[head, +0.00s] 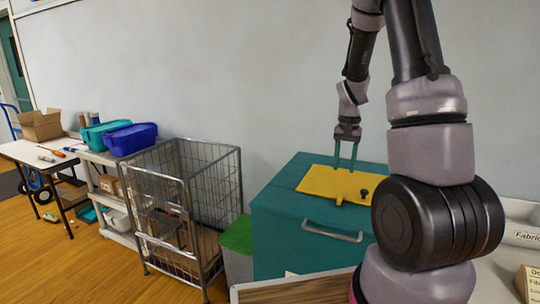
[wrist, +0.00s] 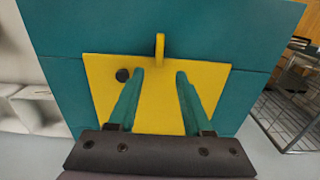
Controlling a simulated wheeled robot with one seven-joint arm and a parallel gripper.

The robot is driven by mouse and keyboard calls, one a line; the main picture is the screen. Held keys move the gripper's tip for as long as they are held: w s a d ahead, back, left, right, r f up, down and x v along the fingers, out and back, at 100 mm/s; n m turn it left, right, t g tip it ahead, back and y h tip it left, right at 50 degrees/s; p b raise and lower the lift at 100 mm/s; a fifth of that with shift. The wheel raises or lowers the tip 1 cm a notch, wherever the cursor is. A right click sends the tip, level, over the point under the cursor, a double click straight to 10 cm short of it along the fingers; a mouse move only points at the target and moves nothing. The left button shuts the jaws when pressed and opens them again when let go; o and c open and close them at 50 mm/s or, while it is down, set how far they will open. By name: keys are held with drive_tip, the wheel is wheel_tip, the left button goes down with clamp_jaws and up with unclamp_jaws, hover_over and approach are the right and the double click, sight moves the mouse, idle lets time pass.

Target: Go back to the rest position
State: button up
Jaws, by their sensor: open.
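My gripper (head: 346,165) hangs from my arm over the teal bin (head: 277,222), pointing down at the yellow panel (head: 322,184) on its top. In the wrist view my gripper (wrist: 155,85) has its two teal fingers apart, with nothing between them. The yellow panel (wrist: 155,110) lies below the fingers, with a small yellow upright tab (wrist: 159,47) and a black knob (wrist: 122,75) on it. I cannot tell whether the fingertips touch the panel.
A wire cage cart (head: 186,205) and a green-topped bin (head: 238,236) stand left of the teal bin. Blue and teal tubs (head: 131,138) sit on a shelf unit further left. A white table (head: 40,153) holds a cardboard box (head: 41,125). The wall is close behind.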

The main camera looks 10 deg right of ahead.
drive_tip(key=s+a+r+n+t+y, duration=0.1)
drive_tip(key=s+a+r+t, duration=0.2)
drive_tip(key=r, duration=0.5)
drive_tip(key=s+a+r+t, duration=0.1)
drive_tip(key=s+a+r, duration=0.3)
drive_tip(key=r, duration=0.4)
drive_tip(key=s+a+r+n+t, duration=0.1)
drive_tip(key=s+a+r, duration=0.2)
drive_tip(key=s, duration=0.3)
drive_tip(key=s+a+r+t+y, duration=0.1)
drive_tip(key=s+a+r+t, duration=0.1)
drive_tip(key=s+r, duration=0.4)
drive_tip(key=shift+s+a+r+n, duration=0.15)
drive_tip(key=shift+s+a+n, duration=0.35)
drive_tip(key=shift+a, duration=0.3)
